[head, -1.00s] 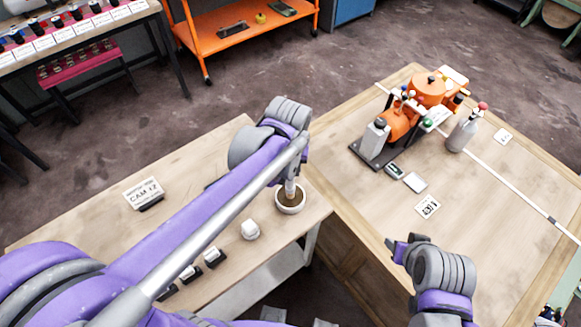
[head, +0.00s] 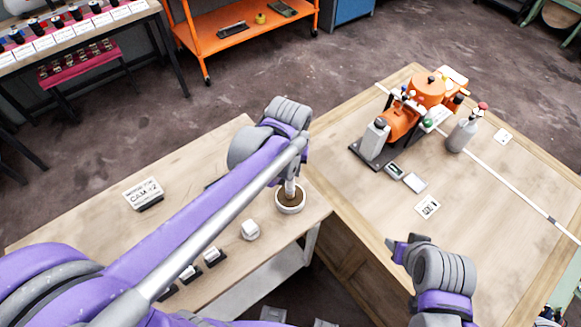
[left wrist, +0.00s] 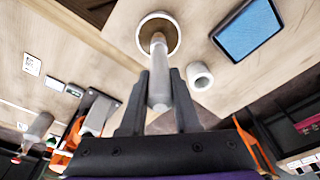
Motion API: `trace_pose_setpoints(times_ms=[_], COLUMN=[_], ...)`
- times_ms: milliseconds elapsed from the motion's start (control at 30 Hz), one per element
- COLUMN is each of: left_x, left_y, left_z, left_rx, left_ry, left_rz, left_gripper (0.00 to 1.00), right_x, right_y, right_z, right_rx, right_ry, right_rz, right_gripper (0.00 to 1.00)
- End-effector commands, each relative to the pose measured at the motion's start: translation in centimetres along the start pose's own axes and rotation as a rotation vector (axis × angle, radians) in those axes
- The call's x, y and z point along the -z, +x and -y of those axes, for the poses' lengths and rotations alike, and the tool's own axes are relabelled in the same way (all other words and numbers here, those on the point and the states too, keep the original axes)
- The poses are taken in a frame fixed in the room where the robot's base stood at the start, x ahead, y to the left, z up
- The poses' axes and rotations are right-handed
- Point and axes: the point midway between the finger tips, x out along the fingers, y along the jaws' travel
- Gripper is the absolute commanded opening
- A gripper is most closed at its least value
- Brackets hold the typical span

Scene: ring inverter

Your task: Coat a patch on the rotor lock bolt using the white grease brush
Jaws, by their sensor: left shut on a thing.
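My left gripper (left wrist: 160,105) is shut on the white brush (left wrist: 158,88), seen in the left wrist view. The brush's far end is inside the mouth of a round white pot (left wrist: 145,33); I cannot tell how deep. In the head view the pot (head: 279,207) stands near the right end of the left table, with brown content around the brush (head: 290,188). My forearm partly covers the left gripper there. My right gripper (head: 394,248) is by the right table's near edge, apart from objects; its jaws are unclear. I cannot pick out the rotor lock bolt.
An orange machine (head: 398,124) on a dark base stands on the right table, with a grey bottle (head: 460,136) beside it. A white roll (head: 250,230) and a CAM 12 sign (head: 143,192) are on the left table. The right table's front is mostly clear.

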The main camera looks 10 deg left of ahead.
Motion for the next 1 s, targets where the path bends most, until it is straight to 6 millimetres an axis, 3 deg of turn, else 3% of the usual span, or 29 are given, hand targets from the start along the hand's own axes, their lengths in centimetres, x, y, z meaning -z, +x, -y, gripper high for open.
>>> trace_pose_setpoints(times_ms=[733,1000], left_x=[1.2,1.1], left_y=[-6.3,-6.8], left_z=[0.0,0.0], left_rx=[0.0,0.0], left_ry=[0.0,0.0], left_rz=[-0.005,-0.002], left_gripper=[0.0,0.0], right_x=[4.5,4.7], right_y=[-2.9,-3.0], right_z=[0.0,0.0], right_rx=[0.0,0.0], right_ry=[0.0,0.0], right_rz=[-0.049,-0.052], right_gripper=[0.5,0.5])
